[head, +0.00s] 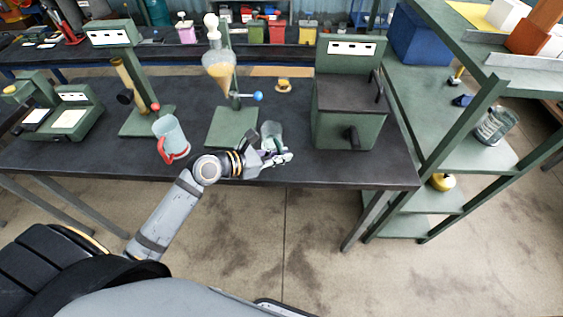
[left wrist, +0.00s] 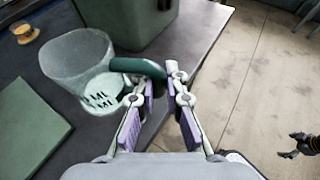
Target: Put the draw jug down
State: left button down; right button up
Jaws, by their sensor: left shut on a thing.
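A clear jug with a green handle (head: 271,133) is over the front part of the dark table, between the funnel stand and the green box machine. My left gripper (head: 277,159) is at its near side. In the left wrist view, the fingers (left wrist: 165,97) are shut on the handle of this jug (left wrist: 78,58), which has dark markings. The jug looks about upright; I cannot tell whether its base touches the table. Another jug, with a red handle (head: 172,138), stands to the left. A dark jointed shape at the lower right of the left wrist view may be my right gripper (left wrist: 301,145).
The funnel stand (head: 232,127), holding amber liquid, is behind left of the held jug. The green box machine (head: 346,120) is close on its right. A small yellow item (head: 284,86) lies behind. The table edge (head: 340,186) is in front; green shelves stand right.

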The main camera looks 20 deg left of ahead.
pick_arm(q)
send_over(282, 168)
notch_tip(282, 168, down, 6)
jog(key=shift+r+b, duration=0.1)
jog(key=shift+b, duration=0.25)
jog(key=shift+f, duration=1.6)
jog(key=c, duration=1.4)
grip_release()
jog(key=shift+f, duration=0.1)
jog(key=v, duration=1.2)
jog(key=shift+p, duration=0.3)
jog(key=shift+d, duration=0.1)
